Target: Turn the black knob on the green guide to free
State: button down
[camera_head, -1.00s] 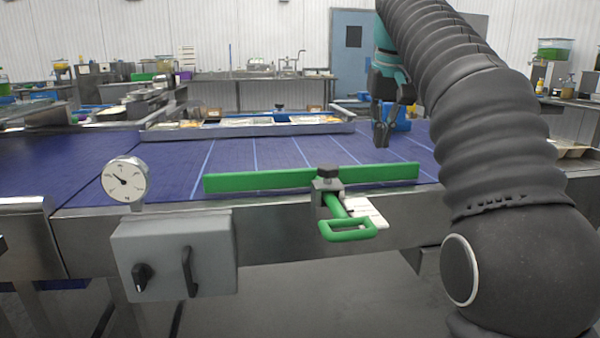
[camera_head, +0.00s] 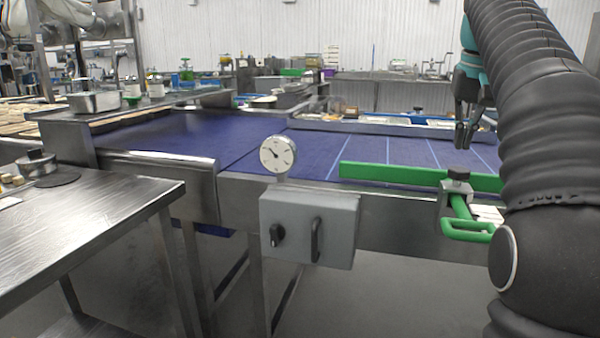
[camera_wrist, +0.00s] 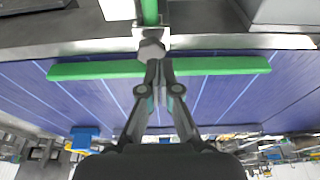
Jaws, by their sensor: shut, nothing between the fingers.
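The green guide (camera_head: 400,176) is a long bar along the near edge of the blue belt. The black knob (camera_head: 458,173) sits on top of its metal clamp (camera_head: 446,200), and a green handle (camera_head: 468,231) sticks out toward me. In the wrist view the knob (camera_wrist: 151,50) looks grey and many-sided, with the guide (camera_wrist: 95,70) on both sides. My gripper (camera_head: 465,140) hangs above the belt beyond the guide, fingers down. In the wrist view its fingertips (camera_wrist: 158,66) are together and empty, appearing close to the knob; contact cannot be told.
A grey box (camera_head: 335,225) with a switch and handle hangs on the conveyor's front, with a round dial (camera_head: 278,155) above. A steel table (camera_head: 90,225) stands at the left. Trays (camera_head: 390,121) lie along the belt's far side. Floor is clear before the conveyor.

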jog(key=shift+a+f+b, duration=0.1)
jog(key=shift+f+b, duration=1)
jog(key=shift+f, duration=2.05)
jog(key=shift+s+d+r+p, duration=0.1)
jog(key=shift+s+d+p, duration=0.25)
jog(key=shift+d+p, duration=0.6)
jog(key=shift+d, duration=0.6)
jog(key=shift+s, duration=0.25)
send_near(457, 167)
jog(key=shift+s+d+f, duration=0.65)
jog(key=shift+s+f, duration=0.4)
jog(key=shift+s, duration=0.75)
